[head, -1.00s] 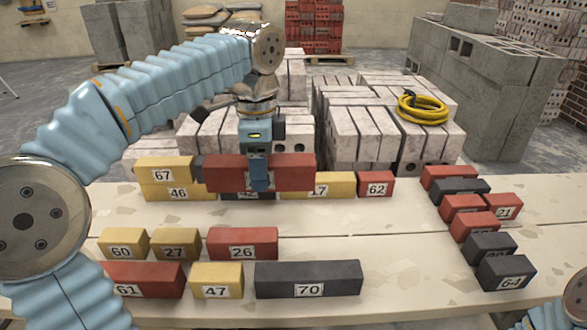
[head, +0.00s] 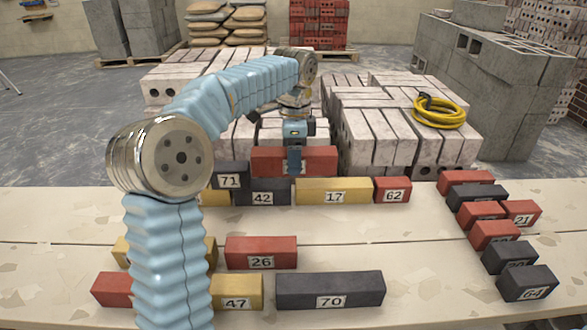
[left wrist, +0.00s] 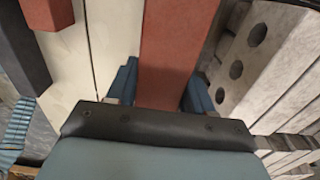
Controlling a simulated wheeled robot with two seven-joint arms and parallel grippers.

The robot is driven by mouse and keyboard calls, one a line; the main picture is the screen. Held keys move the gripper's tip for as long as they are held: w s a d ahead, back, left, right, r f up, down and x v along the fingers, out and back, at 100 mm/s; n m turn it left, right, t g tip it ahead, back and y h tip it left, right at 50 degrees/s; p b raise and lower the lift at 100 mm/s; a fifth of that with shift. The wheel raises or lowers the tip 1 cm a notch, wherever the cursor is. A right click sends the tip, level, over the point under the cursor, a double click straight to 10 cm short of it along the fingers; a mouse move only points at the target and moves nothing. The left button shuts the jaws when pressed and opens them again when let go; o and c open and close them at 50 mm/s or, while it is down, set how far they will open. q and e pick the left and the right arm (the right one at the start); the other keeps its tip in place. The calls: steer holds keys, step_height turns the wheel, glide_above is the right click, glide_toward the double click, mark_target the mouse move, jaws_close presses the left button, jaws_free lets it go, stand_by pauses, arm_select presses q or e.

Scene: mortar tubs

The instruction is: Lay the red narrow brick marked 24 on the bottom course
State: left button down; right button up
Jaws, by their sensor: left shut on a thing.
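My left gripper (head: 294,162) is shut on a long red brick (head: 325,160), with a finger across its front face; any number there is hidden. The brick is level over the back row, above the dark brick 42 (head: 262,192) and the yellow brick 17 (head: 320,190). I cannot tell whether it touches them. Its left end is close to the dark brick 71 (head: 229,176). The red brick 62 (head: 393,189) ends the back row on the right. In the left wrist view the held brick (left wrist: 172,50) runs between both fingers. My right gripper is out of view.
In front lie the red brick 26 (head: 260,250), yellow 47 (head: 237,291) and dark 70 (head: 330,290). Several red and dark bricks, including 21 (head: 524,212) and 64 (head: 527,283), line the right side. Pale block stacks (head: 375,140) stand behind the table. The centre-right tabletop is clear.

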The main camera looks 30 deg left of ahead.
arm_select(q)
steer(key=shift+w+a+f, duration=0.25)
steer(key=shift+w+f, duration=0.1)
steer(key=shift+f, duration=0.1)
steer(key=shift+w+a+f, duration=0.1)
steer(key=shift+f, duration=1.6)
steer(key=shift+f, duration=0.15)
steer(key=shift+c, duration=2.2)
jaws_free()
step_height(320, 180, up, 12)
steer(key=shift+r+p, duration=0.15)
steer(key=shift+p, duration=0.75)
